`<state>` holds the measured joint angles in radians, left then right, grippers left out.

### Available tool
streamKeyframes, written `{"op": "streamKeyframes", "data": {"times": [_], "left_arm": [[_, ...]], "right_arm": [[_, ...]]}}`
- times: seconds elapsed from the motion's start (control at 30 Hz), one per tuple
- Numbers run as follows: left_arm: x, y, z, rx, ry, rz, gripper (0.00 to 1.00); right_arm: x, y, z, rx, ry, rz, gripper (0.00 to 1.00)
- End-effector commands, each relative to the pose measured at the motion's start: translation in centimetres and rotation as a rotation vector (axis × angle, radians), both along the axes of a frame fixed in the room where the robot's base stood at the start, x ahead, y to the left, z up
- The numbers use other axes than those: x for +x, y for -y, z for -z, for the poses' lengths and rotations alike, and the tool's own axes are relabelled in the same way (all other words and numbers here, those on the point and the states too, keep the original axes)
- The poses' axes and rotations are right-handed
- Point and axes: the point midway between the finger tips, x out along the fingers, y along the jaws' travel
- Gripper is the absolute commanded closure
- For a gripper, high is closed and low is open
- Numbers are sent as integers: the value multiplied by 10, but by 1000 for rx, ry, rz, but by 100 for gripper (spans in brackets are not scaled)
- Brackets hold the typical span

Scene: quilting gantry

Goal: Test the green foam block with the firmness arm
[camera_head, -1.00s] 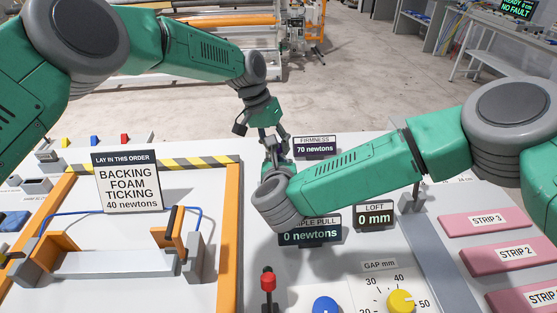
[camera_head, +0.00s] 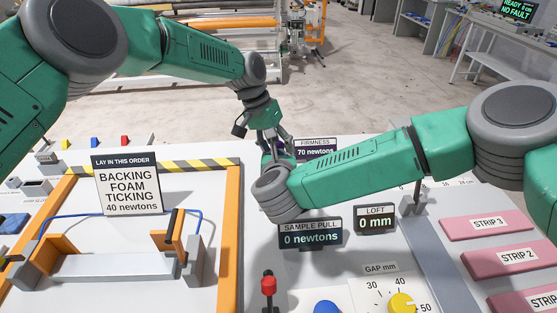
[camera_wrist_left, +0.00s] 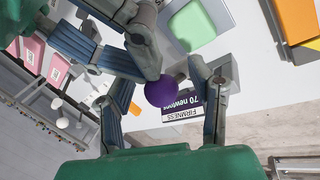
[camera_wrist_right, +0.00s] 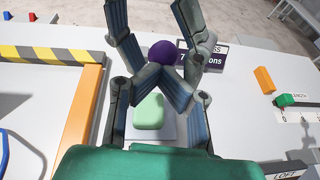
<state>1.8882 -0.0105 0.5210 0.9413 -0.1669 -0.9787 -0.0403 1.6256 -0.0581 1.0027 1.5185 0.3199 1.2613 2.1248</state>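The green foam block (camera_wrist_right: 150,112) lies flat on a pale plate (camera_wrist_right: 168,134) in the right wrist view; it also shows in the left wrist view (camera_wrist_left: 190,22). A purple ball knob (camera_wrist_left: 161,93), apparently on the firmness arm, shows beyond the block. My left gripper (camera_wrist_left: 160,82) is open, its fingers apart on either side of the knob. My right gripper (camera_wrist_right: 160,76) is shut with its fingertips together above the block, close to the knob; contact is unclear. The firmness display (camera_head: 316,150) reads 70 newtons. The firmness arm's lever is mostly hidden.
My right forearm crosses low over the bench beside the sample pull display (camera_head: 311,234) and the loft display (camera_head: 375,218), which reads 0 mm. An orange frame (camera_head: 230,240) stands left. Pink strips (camera_head: 488,222) lie right. A red-knobbed lever (camera_head: 269,283) stands in front.

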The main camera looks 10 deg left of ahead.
Motion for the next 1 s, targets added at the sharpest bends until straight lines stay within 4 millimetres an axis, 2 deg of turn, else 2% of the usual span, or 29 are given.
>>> {"op": "streamKeyframes", "data": {"times": [0.03,0.4,0.63,0.77,1.0], "left_arm": [[1,-4,-7,2,3,-1,53],[4,-23,-59,1,4,-2,53],[4,-27,-70,0,3,-1,53],[4,-27,-71,0,3,-1,53],[4,-27,-71,0,3,-1,53]], "right_arm": [[2,5,3,-4,-3,10,100],[0,3,3,-3,-5,6,100],[-6,2,1,-2,-5,4,100],[-23,4,-5,-2,-7,1,100],[-72,9,-22,-3,-8,2,100]]}}
